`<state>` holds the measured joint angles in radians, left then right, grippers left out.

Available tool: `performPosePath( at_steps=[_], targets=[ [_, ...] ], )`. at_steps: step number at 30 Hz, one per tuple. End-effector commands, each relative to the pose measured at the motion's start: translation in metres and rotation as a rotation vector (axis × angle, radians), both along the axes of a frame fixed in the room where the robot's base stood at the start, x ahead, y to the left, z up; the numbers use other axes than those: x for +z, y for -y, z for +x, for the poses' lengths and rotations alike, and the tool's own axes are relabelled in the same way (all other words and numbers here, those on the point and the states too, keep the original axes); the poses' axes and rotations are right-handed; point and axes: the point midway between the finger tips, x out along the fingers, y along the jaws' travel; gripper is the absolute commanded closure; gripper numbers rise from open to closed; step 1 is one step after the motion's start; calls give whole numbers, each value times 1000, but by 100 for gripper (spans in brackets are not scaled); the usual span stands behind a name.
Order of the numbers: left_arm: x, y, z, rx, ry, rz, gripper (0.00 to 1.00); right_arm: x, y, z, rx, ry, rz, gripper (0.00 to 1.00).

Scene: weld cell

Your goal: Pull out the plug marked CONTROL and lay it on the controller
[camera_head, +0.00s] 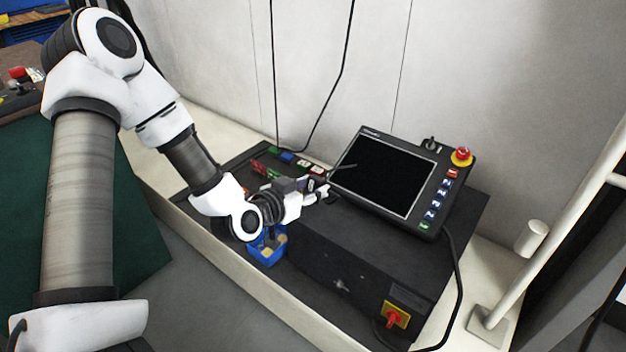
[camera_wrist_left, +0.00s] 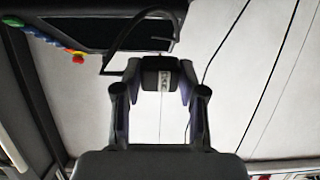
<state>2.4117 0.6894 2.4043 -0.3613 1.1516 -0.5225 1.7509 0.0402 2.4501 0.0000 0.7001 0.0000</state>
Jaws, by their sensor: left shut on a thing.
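My left gripper (camera_head: 318,193) reaches in from the left over the left part of the dark controller box (camera_head: 365,260). In the left wrist view its two fingers (camera_wrist_left: 160,105) are closed on a dark plug (camera_wrist_left: 158,72) with a small pale label. The label's lettering is too small to read for certain. A black cable curves beside the plug in that view. The plug is mostly hidden by the gripper in the head view, and I cannot tell whether it touches a socket. My right gripper is not in view.
A teach pendant (camera_head: 385,175) with a red stop button lies on the controller's top. A red and yellow switch (camera_head: 393,317) is on its front. A blue bin (camera_head: 268,249) stands beside it. Colored connectors (camera_head: 290,159) are behind the gripper. A pale post (camera_head: 545,245) stands at right.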

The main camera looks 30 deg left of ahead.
Motion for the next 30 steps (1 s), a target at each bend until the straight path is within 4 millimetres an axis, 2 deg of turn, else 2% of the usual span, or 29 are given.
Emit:
performPosePath(
  at_steps=[15, 19, 27, 28, 30],
  targets=[
    [-69, 0, 0, -1, 0, 4, 100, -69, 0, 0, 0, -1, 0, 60],
    [-76, 0, 0, -1, 0, 4, 100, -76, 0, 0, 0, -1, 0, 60],
    [-75, 0, 0, -2, 0, 4, 100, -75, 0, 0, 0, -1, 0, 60],
    [-75, 0, 0, -1, 0, 5, 52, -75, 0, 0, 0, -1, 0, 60],
    [-75, 0, 0, -1, 0, 5, 30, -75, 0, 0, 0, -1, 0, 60]
  ],
)
